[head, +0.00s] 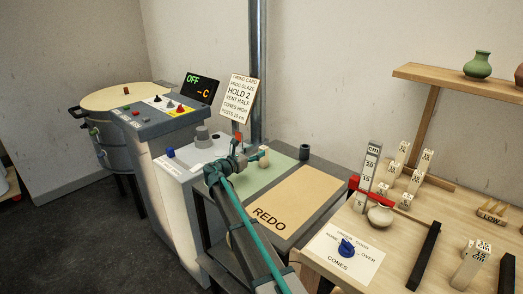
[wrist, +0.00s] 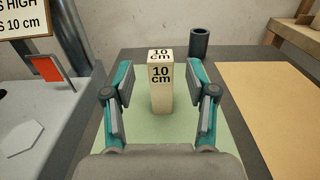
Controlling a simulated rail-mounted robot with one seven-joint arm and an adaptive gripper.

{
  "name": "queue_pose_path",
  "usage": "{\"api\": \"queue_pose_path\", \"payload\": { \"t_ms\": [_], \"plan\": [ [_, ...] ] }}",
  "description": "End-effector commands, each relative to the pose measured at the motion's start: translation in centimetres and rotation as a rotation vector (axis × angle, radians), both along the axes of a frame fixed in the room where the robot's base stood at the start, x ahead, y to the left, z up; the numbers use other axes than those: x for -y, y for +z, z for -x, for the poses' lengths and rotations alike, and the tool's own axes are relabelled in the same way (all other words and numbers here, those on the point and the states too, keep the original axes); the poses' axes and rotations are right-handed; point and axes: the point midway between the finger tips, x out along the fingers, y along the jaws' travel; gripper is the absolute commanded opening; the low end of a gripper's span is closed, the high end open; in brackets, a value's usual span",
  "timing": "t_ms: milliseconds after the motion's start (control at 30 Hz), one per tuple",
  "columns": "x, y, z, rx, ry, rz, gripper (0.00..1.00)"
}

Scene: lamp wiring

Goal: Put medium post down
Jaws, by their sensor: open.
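A pale post marked "10 cm" (wrist: 161,92) stands upright on the green mat (wrist: 135,128) in the wrist view. My gripper (wrist: 160,72) is open, with one finger on each side of the post and a visible gap on both sides. In the head view the small post (head: 263,158) shows just beyond my gripper (head: 246,155), over the green mat (head: 284,168). My gripper hides part of it there.
A dark cylinder (wrist: 199,42) stands behind the post to the right. The tan "REDO" panel (head: 298,198) lies beside the mat. A firing card (head: 239,98) stands left.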

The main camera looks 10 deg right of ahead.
Motion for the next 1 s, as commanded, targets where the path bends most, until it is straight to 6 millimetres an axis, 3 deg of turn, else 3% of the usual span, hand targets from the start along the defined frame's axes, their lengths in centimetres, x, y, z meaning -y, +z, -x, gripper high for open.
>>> {"api": "queue_pose_path", "payload": {
  "t_ms": [300, 833, 1000],
  "plan": [
    [-4.2, 0.0, 3.4, -0.001, 0.001, 0.001, 0.57],
    [-5.1, 0.0, 4.2, -0.002, 0.0, 0.0, 0.57],
    [-6.9, -0.4, 6.4, -0.067, 0.062, -0.004, 0.57]
  ]
}}
